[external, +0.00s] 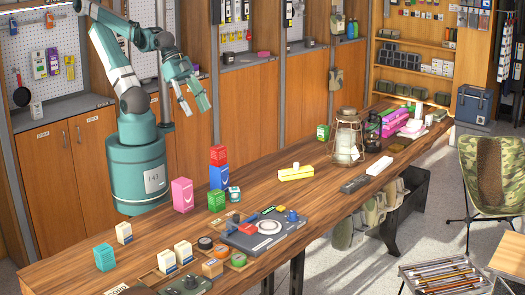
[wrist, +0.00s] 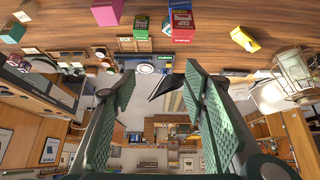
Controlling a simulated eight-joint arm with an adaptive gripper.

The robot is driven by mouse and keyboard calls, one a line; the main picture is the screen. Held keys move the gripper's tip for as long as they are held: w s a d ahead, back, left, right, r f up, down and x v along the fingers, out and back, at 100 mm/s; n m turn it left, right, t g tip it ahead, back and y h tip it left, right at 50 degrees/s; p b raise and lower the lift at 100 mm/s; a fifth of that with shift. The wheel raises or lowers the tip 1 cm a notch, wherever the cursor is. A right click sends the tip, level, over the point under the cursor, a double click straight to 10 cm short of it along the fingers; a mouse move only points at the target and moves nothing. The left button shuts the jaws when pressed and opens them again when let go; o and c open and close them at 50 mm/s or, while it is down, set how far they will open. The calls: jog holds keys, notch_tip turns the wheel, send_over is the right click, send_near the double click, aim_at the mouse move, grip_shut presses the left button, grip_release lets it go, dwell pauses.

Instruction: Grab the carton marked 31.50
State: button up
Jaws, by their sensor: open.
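My gripper (external: 192,98) is raised above the back edge of the bench, open and empty. In the wrist view its two green fingers stand wide apart (wrist: 162,95). Several cartons stand on the wooden bench, below and apart from it: a pink one (external: 182,195), a red one (external: 218,155) stacked on a blue one (external: 219,178), a green one (external: 216,201), a teal one (external: 105,257) and white ones (external: 124,232). The wrist view shows the pink (wrist: 107,12), green (wrist: 141,27) and red (wrist: 181,20) cartons at its top. I cannot read a 31.50 mark on any carton.

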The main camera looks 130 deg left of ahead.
jog(key=w+d+r+m+g+h, duration=0.15)
jog(key=w+d+m, duration=0.35)
jog(key=w+d, duration=0.55)
jog(key=m+g+y, duration=0.2)
jog(key=m+g, duration=0.4)
jog(key=m, duration=0.7)
send_over(102, 248)
jog(key=shift+t+h, duration=0.25)
jog(key=f, duration=2.4)
jog(key=shift+w+a+f+p, duration=0.2)
jog(key=shift+a+f+p, duration=0.1)
jog(key=shift+f, duration=0.1)
jog(key=shift+s+d+f, duration=0.1)
jog(key=shift+d+f, duration=0.2)
jog(key=shift+f, duration=1.25)
